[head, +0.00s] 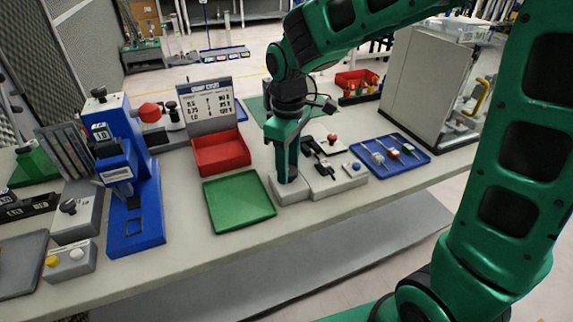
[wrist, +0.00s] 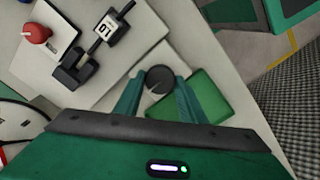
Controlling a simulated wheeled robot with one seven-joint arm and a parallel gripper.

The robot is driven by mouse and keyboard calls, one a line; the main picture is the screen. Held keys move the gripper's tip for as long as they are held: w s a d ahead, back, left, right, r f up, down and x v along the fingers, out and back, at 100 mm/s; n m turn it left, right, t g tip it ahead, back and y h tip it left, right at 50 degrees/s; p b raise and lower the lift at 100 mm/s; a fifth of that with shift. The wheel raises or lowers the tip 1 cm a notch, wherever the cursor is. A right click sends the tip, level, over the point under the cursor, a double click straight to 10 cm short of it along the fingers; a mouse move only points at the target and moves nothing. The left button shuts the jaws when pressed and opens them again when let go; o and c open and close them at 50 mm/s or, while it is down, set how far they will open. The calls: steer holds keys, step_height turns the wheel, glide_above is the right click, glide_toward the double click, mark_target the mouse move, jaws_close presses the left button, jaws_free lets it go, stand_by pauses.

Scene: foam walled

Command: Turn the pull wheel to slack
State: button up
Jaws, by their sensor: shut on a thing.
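The pull wheel (wrist: 159,77) is a round dark knob with a pale line on its top, seen in the wrist view. It sits on the pale end of a light grey fixture (head: 342,183). My gripper (wrist: 158,92) points down and is shut on the wheel, one green finger on each side. In the head view my gripper (head: 287,178) stands over the fixture's left block and hides the wheel. A white tag reading 10 (wrist: 106,28) shows in the wrist view.
A green tray (head: 238,203) lies just left of the fixture, with a red bin (head: 221,152) behind it. A blue tray (head: 390,157) with small tools lies to the right. A blue press-like device (head: 134,210) stands further left. A large grey cabinet (head: 425,75) stands back right.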

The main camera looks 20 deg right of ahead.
steer(key=o, duration=1)
steer(key=shift+w+d+r, duration=0.1)
steer(key=shift+w+r, duration=0.05)
steer(key=shift+w, duration=0.05)
steer(key=shift+o, duration=0.2)
steer(key=shift+s, duration=0.1)
step_height(320, 180, up, 11)
steer(key=shift+f, duration=0.2)
